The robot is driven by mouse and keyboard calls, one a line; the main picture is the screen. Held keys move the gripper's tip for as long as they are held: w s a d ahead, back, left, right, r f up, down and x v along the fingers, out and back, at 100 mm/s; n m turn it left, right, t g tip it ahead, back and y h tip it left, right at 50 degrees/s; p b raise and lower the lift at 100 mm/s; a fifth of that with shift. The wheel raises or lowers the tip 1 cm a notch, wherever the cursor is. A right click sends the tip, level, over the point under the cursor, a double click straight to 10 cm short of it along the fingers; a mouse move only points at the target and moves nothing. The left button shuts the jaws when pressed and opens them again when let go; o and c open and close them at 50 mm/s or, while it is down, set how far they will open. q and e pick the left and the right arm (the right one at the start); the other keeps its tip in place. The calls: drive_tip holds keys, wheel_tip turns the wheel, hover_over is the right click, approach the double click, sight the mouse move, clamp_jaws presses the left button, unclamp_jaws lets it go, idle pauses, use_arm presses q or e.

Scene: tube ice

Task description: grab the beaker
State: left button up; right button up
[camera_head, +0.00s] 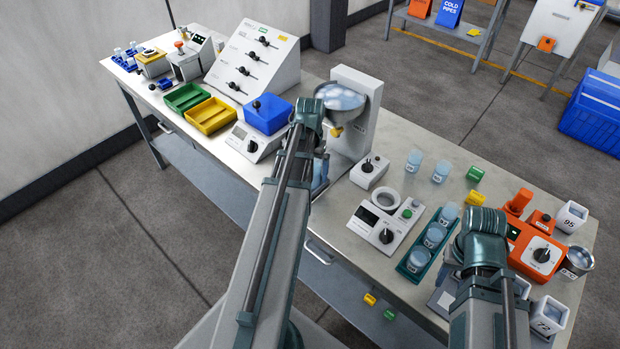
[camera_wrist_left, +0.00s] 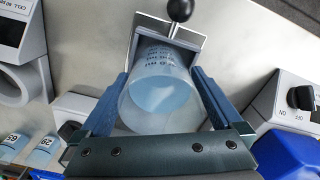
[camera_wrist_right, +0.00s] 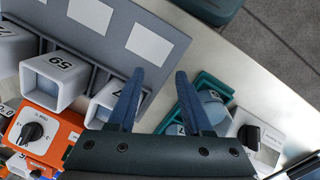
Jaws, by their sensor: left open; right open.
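The beaker (camera_wrist_left: 160,100) is translucent pale blue with dark markings. In the left wrist view it stands between the two blue fingers of my left gripper (camera_wrist_left: 158,84), which are open on either side of it. A sliver of it shows beside my left arm in the head view (camera_head: 319,178), below the dispenser (camera_head: 358,132) with the funnel-like bowl (camera_head: 340,97). My left arm hides most of it there. My right gripper (camera_wrist_right: 159,76) is open and empty, above the right end of the bench, between square numbered cups (camera_wrist_right: 56,75) and a green rack (camera_wrist_right: 212,83).
A white device with a ring (camera_head: 384,200) stands right of the dispenser. The green rack (camera_head: 405,268) holds several cups. Two loose cups (camera_head: 414,158) stand behind. An orange device (camera_head: 528,262) is at the right. A blue box (camera_head: 267,115) is left of the dispenser.

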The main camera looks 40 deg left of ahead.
use_arm(q)
drive_tip(key=shift+r, duration=0.1)
drive_tip(key=shift+c, duration=0.3)
use_arm(e)
drive_tip(key=shift+r, duration=0.1)
use_arm(q)
clamp_jaws()
use_arm(e)
drive_tip(key=shift+r, duration=0.1)
use_arm(q)
drive_tip(key=shift+w+a+r+p, duration=0.1)
drive_tip(key=shift+r+p, duration=0.25)
drive_tip(key=shift+p, duration=0.2)
use_arm(e)
drive_tip(key=shift+w+r, duration=0.1)
drive_tip(key=shift+r, duration=0.25)
use_arm(q)
wheel_tip(320, 180, up, 27)
drive_tip(key=p, duration=2.7)
drive_tip(key=shift+r, duration=0.15)
use_arm(e)
wheel_tip(320, 180, up, 27)
